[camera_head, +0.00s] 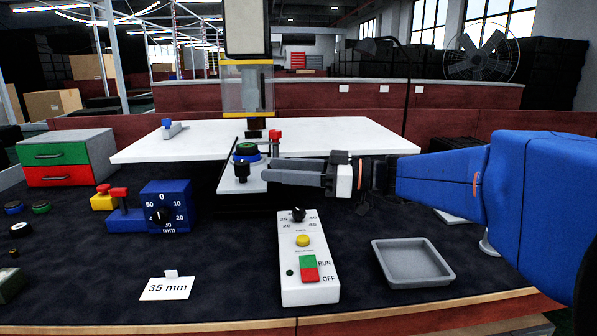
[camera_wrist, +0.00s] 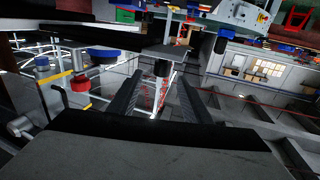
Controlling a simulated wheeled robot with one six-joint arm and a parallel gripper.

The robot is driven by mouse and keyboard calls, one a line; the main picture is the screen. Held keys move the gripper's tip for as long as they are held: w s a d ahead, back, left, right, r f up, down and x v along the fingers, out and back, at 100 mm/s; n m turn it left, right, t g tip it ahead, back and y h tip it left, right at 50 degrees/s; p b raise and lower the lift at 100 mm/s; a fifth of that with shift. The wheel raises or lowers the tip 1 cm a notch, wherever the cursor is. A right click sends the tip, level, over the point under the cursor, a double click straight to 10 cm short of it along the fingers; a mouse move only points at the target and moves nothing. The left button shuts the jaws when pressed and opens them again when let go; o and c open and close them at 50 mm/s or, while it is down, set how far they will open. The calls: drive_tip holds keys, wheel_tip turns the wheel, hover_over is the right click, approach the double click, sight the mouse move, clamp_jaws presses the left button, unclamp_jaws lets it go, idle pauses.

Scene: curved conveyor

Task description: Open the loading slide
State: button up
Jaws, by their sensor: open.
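The loading slide (camera_head: 232,184) is a narrow light plate in the middle of the white table. A small black knob (camera_head: 241,170) stands upright on it. A round blue and dark-green part (camera_head: 246,150) sits just behind the knob, under the press head. My gripper (camera_head: 266,174) comes in from the right, level with the slide, its tips just right of the knob. In the wrist view the two dark fingers (camera_wrist: 160,95) are apart, and a black knob (camera_wrist: 162,68) shows beyond and between their tips. I see no contact with the knob.
A red-topped post (camera_head: 275,136) stands close behind my fingers. The press column (camera_head: 247,85) rises above the slide. In front are a blue dial block (camera_head: 166,207), a white control box (camera_head: 304,262), a grey tray (camera_head: 411,264) and a "35 mm" card (camera_head: 167,288).

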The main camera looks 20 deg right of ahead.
drive_tip(key=shift+v, duration=2.5)
